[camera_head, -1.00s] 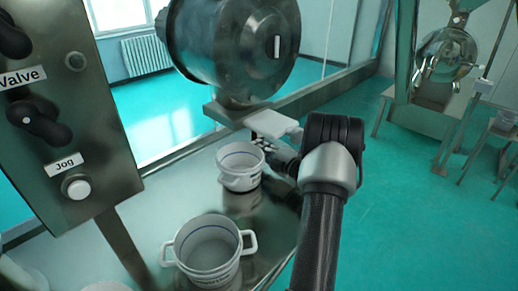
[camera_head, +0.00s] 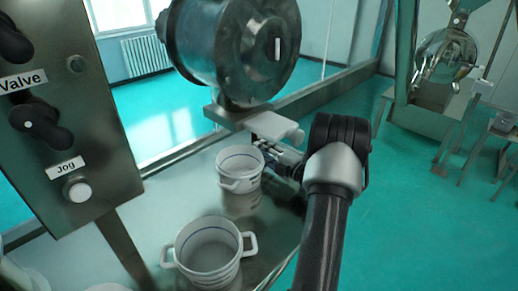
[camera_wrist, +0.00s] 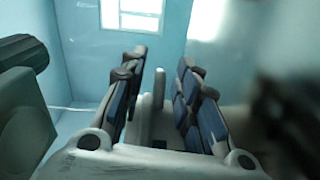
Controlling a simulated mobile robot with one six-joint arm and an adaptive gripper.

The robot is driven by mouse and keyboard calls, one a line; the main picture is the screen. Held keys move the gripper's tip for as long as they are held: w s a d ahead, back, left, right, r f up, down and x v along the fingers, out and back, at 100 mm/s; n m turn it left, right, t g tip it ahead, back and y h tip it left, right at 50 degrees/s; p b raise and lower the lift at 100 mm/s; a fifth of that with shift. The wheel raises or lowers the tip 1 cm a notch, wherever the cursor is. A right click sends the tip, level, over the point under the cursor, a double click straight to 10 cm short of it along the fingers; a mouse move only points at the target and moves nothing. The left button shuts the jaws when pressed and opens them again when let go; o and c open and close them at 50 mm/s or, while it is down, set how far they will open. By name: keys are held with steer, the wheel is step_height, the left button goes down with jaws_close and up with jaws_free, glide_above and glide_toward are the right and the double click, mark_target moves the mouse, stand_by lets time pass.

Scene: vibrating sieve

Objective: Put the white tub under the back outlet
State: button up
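A white tub (camera_head: 230,180) with a blue line stands upright on the steel table, just below and a little left of a pale spout (camera_head: 275,127) under the round steel drum. I take this spout to be the back outlet. My gripper (camera_head: 272,160) is at the tub's right side, by the spout. In the wrist view its two dark fingers (camera_wrist: 158,100) stand apart. A pale upright piece (camera_wrist: 158,90) shows in the gap between them; I cannot tell if it is the tub's handle. Contact with the tub is hidden.
A second white tub (camera_head: 208,262) with two handles stands on the table (camera_head: 160,215) nearer to me. A control panel (camera_head: 65,120) with knobs and a Jog button rises at left. Open floor lies right.

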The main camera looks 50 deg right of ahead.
steer(key=s, duration=0.3)
steer(key=s+a+p, duration=0.1)
steer(key=s, duration=0.6)
steer(key=shift+a+r, duration=0.1)
steer(key=shift+a, duration=0.05)
